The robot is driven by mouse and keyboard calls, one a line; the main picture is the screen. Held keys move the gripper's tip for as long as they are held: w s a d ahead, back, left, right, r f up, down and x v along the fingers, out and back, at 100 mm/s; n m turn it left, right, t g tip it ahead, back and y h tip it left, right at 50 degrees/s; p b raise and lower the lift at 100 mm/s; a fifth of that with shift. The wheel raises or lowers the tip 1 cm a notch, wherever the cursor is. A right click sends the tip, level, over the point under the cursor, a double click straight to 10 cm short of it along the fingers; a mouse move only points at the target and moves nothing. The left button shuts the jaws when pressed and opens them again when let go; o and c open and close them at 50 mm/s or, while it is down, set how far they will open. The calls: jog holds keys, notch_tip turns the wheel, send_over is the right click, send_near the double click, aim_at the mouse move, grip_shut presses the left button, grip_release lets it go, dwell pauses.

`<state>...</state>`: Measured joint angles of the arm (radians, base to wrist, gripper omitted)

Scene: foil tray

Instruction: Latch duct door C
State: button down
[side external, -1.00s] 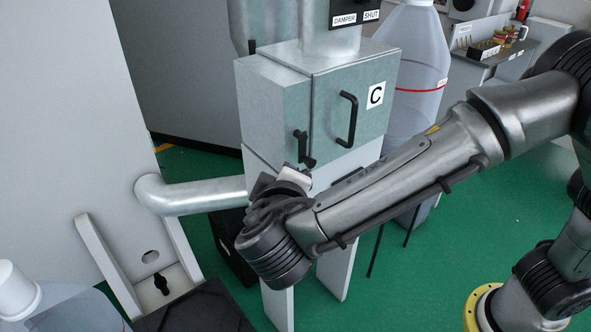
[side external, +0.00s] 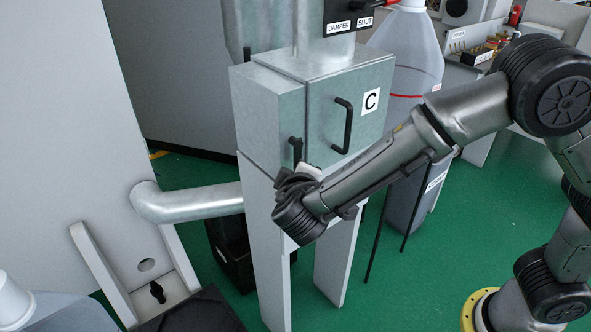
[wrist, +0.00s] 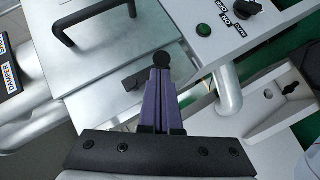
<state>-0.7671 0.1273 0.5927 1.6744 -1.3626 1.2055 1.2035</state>
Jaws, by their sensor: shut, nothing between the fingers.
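Duct door C (side external: 345,112) is the front of a galvanized box, with a black pull handle (side external: 347,125) and a "C" label. It looks closed against the box. A black latch lever (side external: 296,149) stands upright at the door's left edge; my gripper hides its lower end. My gripper (side external: 305,172) is just below the lever. In the wrist view, its purple fingers (wrist: 160,78) are shut and empty. A round black end, apparently the lever's (wrist: 161,59), is right at the fingertips; I cannot tell if they touch. The pull handle also shows there (wrist: 93,22).
A silver pipe (side external: 190,202) runs left of the box to a pale cabinet (side external: 75,120). A damper sign (side external: 350,22) is above the box. Open green floor (side external: 420,280) lies to the right.

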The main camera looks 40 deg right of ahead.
jog(key=shift+d+f+n+t+h, duration=0.15)
jog(key=shift+f+n+t+h, duration=0.15)
jog(key=shift+n+h, duration=0.15)
dwell(0.6)
jog(key=shift+s+d+f+n+t+h, duration=0.1)
jog(key=shift+d+n+t+h, duration=0.4)
jog(key=shift+d, duration=0.45)
jog(key=shift+w+d+f+n+t+h, duration=0.1)
jog(key=shift+d+n+t+h, duration=0.2)
jog(key=shift+d+n+h, duration=0.55)
jog(key=shift+s+d+n+t+h, duration=0.1)
jog(key=shift+d+n+t+h, duration=0.35)
jog(key=shift+d, duration=0.55)
jog(key=shift+d+r, duration=0.1)
jog(key=shift+d, duration=0.1)
jog(key=shift+a, duration=0.1)
jog(key=s+a+f, duration=0.6)
jog(key=a+f, duration=0.2)
jog(key=shift+s, duration=0.4)
